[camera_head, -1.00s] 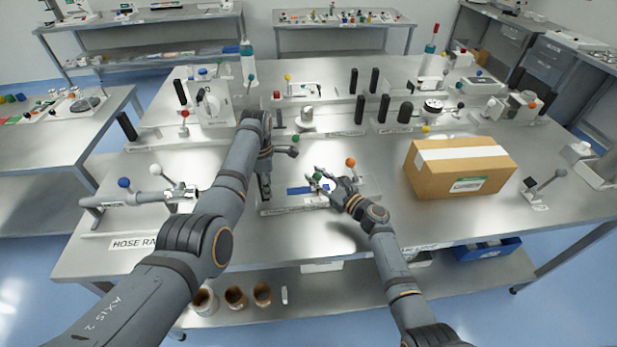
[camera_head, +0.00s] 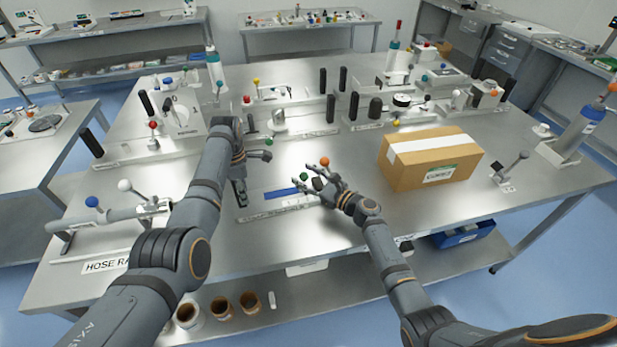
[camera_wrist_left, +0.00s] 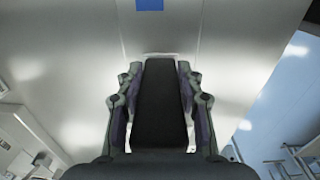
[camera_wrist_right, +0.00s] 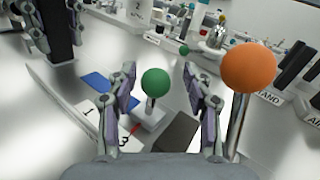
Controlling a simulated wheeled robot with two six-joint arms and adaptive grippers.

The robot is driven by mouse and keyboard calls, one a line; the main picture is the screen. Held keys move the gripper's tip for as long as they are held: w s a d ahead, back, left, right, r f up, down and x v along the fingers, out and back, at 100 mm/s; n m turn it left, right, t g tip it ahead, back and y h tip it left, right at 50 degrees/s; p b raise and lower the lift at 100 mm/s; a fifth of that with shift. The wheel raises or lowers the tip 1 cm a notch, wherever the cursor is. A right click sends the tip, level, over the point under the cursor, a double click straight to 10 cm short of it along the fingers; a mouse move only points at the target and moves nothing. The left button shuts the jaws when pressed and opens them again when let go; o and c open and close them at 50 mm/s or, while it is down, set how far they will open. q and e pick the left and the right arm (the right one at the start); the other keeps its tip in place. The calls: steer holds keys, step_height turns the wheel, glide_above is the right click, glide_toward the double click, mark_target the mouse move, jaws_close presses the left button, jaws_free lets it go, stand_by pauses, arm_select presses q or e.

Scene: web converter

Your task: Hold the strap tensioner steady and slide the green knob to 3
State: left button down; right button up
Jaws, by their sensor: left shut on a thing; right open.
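The strap tensioner's base plate (camera_head: 275,213) lies on the bench, with a blue strip (camera_head: 280,194) along it. My left gripper (camera_head: 240,186) is shut on the tensioner's upright black handle (camera_wrist_left: 160,105) at the left end. The green knob (camera_head: 303,176) stands on a short stem on a pale slider (camera_wrist_right: 150,118). A red mark (camera_wrist_right: 135,128) on the slider side lies close to the printed 3 (camera_wrist_right: 123,141); the 1 is further left. My right gripper (camera_head: 311,181) is open. In the right wrist view the green knob (camera_wrist_right: 155,82) appears between its spread fingers, apparently untouched.
An orange knob (camera_head: 324,161) on a tall post stands close beside my right fingers. A cardboard box (camera_head: 430,160) is to the right. The hose rack (camera_head: 105,215) is at the left. More fixtures and black handles line the bench behind.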

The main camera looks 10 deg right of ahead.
arm_select(q)
steer(key=shift+s+a+f, duration=0.1)
steer(key=shift+s+f, duration=0.15)
steer(key=shift+f, duration=0.25)
arm_select(e)
steer(key=v, duration=1.2)
steer(key=shift+s+d, duration=0.1)
steer(key=shift+s, duration=0.05)
arm_select(q)
steer(key=shift+w+r+p, duration=0.15)
steer(key=shift+r+p, duration=0.15)
steer(key=shift+p, duration=0.2)
arm_select(e)
steer(key=shift+r, duration=0.4)
arm_select(q)
steer(key=c, duration=1.2)
jaws_free()
steer(key=o, duration=0.4)
steer(key=shift+w+r, duration=0.1)
steer(key=shift+w, duration=0.1)
arm_select(e)
steer(key=shift+w, duration=0.25)
arm_select(q)
steer(key=shift+o, duration=0.2)
steer(key=shift+r, duration=0.1)
